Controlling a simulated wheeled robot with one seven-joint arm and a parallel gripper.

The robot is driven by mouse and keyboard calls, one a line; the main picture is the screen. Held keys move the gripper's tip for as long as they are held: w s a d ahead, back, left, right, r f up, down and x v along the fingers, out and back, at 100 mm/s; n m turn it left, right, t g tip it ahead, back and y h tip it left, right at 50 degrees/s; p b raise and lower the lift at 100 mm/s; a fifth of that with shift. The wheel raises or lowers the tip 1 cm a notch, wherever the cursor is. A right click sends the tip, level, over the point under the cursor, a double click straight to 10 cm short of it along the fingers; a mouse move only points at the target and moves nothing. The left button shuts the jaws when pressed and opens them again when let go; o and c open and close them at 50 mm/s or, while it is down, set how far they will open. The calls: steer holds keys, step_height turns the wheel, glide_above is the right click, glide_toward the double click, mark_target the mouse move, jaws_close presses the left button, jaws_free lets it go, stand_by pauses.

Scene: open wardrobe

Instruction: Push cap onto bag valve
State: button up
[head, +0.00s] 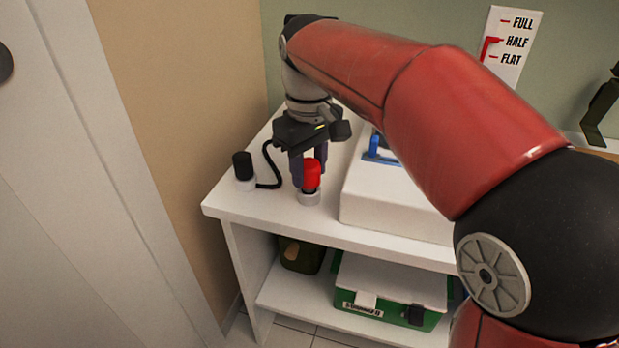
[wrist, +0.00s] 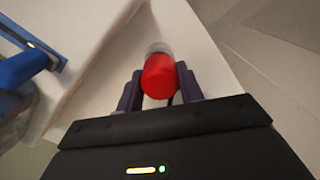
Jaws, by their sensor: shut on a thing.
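The red cap (head: 312,174) is upright between the dark fingers of my gripper (head: 308,168), near the left front of the white shelf top. My gripper points down and is shut on the cap. In the wrist view the red cap (wrist: 159,76) also sits between the fingertips (wrist: 160,88). I cannot tell whether cap and fitting touch. Which part is the bag valve is not clear.
A white block-shaped thing (head: 385,205) with a blue clip (head: 378,152) is to the right. A green-and-white box (head: 385,290) lies on the lower shelf. The wall is close behind.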

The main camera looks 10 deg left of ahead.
mark_target(309, 163)
steer(key=shift+r+p, duration=0.5)
steer(key=shift+r, duration=0.05)
stand_by(0.4)
steer(key=shift+r+p, duration=0.45)
steer(key=shift+r, duration=1.45)
